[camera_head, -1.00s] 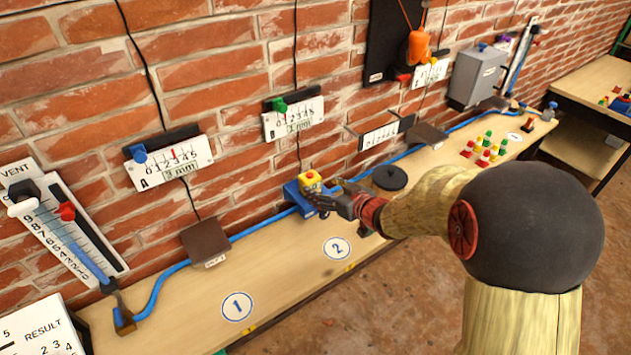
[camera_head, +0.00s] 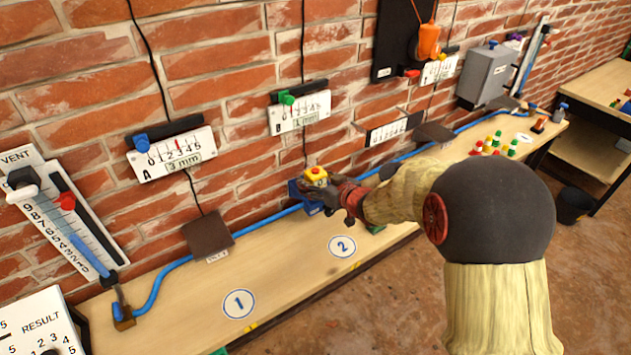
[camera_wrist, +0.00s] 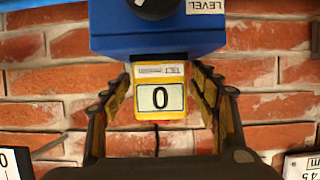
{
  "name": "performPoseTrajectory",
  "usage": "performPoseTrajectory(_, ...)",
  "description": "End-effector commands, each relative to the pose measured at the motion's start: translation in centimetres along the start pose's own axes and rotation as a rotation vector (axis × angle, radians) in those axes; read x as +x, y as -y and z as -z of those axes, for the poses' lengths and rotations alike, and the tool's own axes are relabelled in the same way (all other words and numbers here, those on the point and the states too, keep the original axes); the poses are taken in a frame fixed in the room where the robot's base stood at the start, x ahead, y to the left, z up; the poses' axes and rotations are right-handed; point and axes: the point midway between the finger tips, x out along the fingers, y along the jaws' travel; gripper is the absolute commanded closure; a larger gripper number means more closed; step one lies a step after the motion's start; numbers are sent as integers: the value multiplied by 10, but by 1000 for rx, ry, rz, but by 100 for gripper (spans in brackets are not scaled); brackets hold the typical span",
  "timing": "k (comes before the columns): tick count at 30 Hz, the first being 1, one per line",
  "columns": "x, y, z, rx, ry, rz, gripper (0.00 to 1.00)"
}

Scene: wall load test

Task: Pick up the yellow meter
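The yellow meter (camera_head: 316,174) is a small box on the blue block (camera_head: 303,196) against the brick wall, above the bench. In the wrist view the yellow meter (camera_wrist: 160,97) shows a display reading 0 with a TILT label above it. The blue block (camera_wrist: 155,40) with a black knob and a LEVEL label fills the top of that view. My gripper (camera_wrist: 161,75) is open, one finger on each side of the meter, with narrow gaps beside it. In the head view my gripper (camera_head: 328,192) is at the meter's lower right, partly hiding the block.
Wall gauges A (camera_head: 171,154) and B (camera_head: 300,112) hang above the bench (camera_head: 190,300). A brown plate (camera_head: 208,234) and blue hose (camera_head: 165,278) lie left of the block. Several coloured pegs (camera_head: 492,145) stand to the right.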

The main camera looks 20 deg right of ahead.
Motion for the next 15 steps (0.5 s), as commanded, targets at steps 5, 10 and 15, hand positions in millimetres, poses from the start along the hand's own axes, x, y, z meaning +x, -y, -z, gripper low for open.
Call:
performPoseTrajectory(5, 0, 0, 0, 0, 0, 0, 52)
performPoseTrajectory(10, 0, 0, 0, 0, 0, 0, 61)
performPoseTrajectory(15, 0, 0, 0, 0, 0, 0, 71)
